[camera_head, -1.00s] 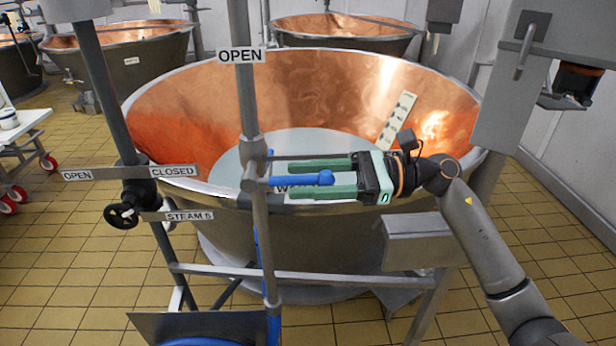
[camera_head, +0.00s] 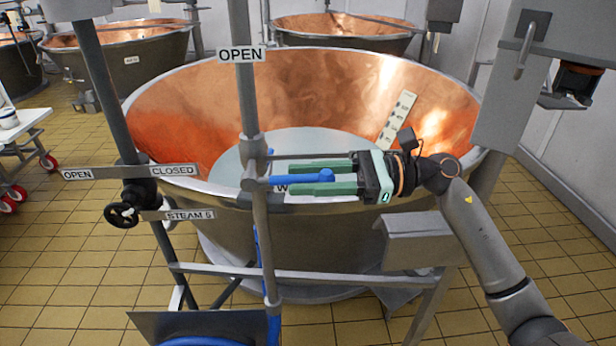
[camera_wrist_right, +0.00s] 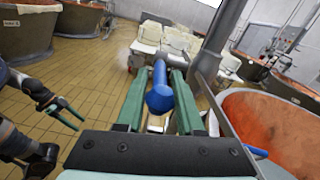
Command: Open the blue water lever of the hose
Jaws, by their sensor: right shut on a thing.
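The blue water lever (camera_head: 292,179) sticks out sideways to the right from the upright grey pipe (camera_head: 259,215). Its round end points towards my right gripper's palm. My right gripper (camera_head: 290,179) comes in from the right and is shut on the lever, one green finger on each side. In the right wrist view the lever's blue knob (camera_wrist_right: 160,98) sits between the two fingers (camera_wrist_right: 157,95). My left gripper (camera_wrist_right: 67,113) shows at the left of the wrist view, with its fingers apart and nothing between them.
An OPEN sign (camera_head: 241,55) is on the pipe above the lever. A sign starting with W is partly hidden behind the fingers. A large copper vat (camera_head: 180,120) stands just behind. A black valve wheel (camera_head: 121,215) and STEAM sign (camera_head: 187,216) are at left.

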